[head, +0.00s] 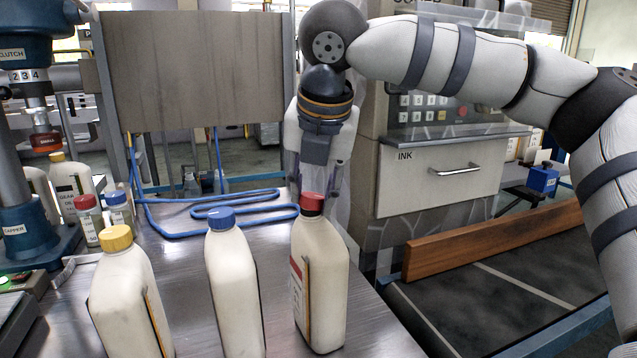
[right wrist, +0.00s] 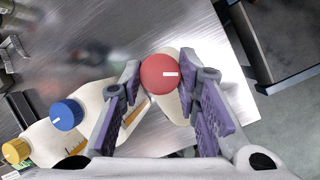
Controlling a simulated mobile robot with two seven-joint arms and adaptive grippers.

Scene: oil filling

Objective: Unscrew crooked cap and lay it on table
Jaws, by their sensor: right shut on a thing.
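Three cream bottles stand in a row on the metal table (head: 200,285). The right one (head: 320,275) bears a red cap (head: 313,204), which looks slightly tilted on the neck. My right gripper (head: 318,190) points down over this bottle and is shut on the red cap. In the right wrist view the red cap (right wrist: 160,74) sits between the two fingertips (right wrist: 164,78), with a white mark on its top. The bottle with a blue cap (head: 221,218) stands in the middle, and the one with a yellow cap (head: 116,238) at the left. My left gripper is not in view.
A blue capper machine (head: 30,190) with small bottles beside it stands at the left. Blue tubing (head: 220,210) lies at the back of the table. A conveyor with a wooden rail (head: 490,240) runs at the right, beyond the table edge.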

